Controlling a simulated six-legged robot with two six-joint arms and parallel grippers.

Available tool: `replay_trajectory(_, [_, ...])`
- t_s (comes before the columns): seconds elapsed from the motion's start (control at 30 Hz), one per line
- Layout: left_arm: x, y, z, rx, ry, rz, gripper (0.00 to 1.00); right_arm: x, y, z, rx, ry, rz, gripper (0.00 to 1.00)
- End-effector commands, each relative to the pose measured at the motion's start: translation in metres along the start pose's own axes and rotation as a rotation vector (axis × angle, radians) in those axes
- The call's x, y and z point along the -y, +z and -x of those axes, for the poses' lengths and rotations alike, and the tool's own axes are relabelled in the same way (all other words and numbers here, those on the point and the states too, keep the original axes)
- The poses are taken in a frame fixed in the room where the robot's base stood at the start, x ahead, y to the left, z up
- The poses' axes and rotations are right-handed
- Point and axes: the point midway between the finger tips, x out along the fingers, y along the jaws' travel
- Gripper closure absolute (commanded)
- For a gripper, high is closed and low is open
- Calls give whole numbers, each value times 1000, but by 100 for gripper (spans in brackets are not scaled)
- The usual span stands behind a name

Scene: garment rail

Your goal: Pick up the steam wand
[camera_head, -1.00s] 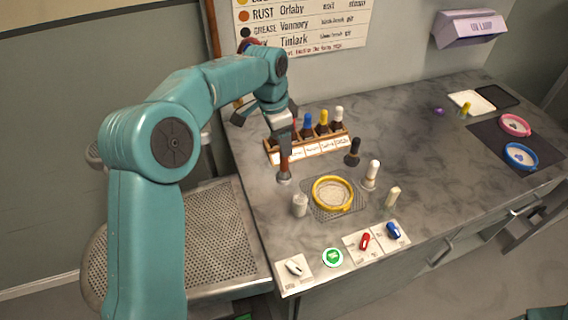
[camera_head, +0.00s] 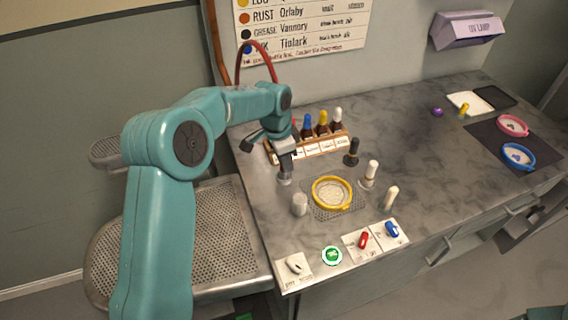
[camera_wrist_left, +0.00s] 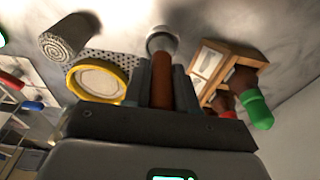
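The steam wand (camera_head: 285,179) stands upright on the counter's left part, its pale metal end down. In the left wrist view its brown handle (camera_wrist_left: 162,84) runs between the two dark fingers, with the round metal end beyond them. My left gripper (camera_head: 287,153) is lowered over the handle. Its fingers (camera_wrist_left: 161,88) lie close against both sides with no clear gap, so it looks shut on the wand. A red hose (camera_head: 256,43) arches up behind my left arm; its lower end is hidden. My right gripper is out of view.
Close right of the wand are a wooden bottle rack (camera_head: 325,149), a yellow hoop (camera_head: 332,193) on mesh and a grey-white cylinder (camera_head: 300,204). Switch cards (camera_head: 295,267) line the front edge. The counter's middle right (camera_head: 440,160) is clear.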

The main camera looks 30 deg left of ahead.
Motion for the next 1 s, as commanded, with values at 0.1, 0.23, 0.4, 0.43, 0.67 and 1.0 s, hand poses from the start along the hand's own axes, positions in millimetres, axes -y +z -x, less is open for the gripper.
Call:
replay_trajectory(0.1, [0, 0, 0, 0, 1, 0, 100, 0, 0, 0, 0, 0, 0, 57])
replay_trajectory(0.23, [0, 0, 0, 0, 0, 0, 100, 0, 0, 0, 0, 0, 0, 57])
replay_trajectory(0.4, [0, -1, 3, -1, -1, 0, 100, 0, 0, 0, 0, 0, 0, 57])
replay_trajectory(0.43, [0, -1, 5, -1, -1, 0, 100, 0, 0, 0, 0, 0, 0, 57])
replay_trajectory(0.67, [1, -7, 41, -5, -4, 1, 100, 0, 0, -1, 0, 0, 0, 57])
replay_trajectory(1.0, [0, -23, 146, -4, -3, 0, 100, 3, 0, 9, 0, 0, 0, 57])
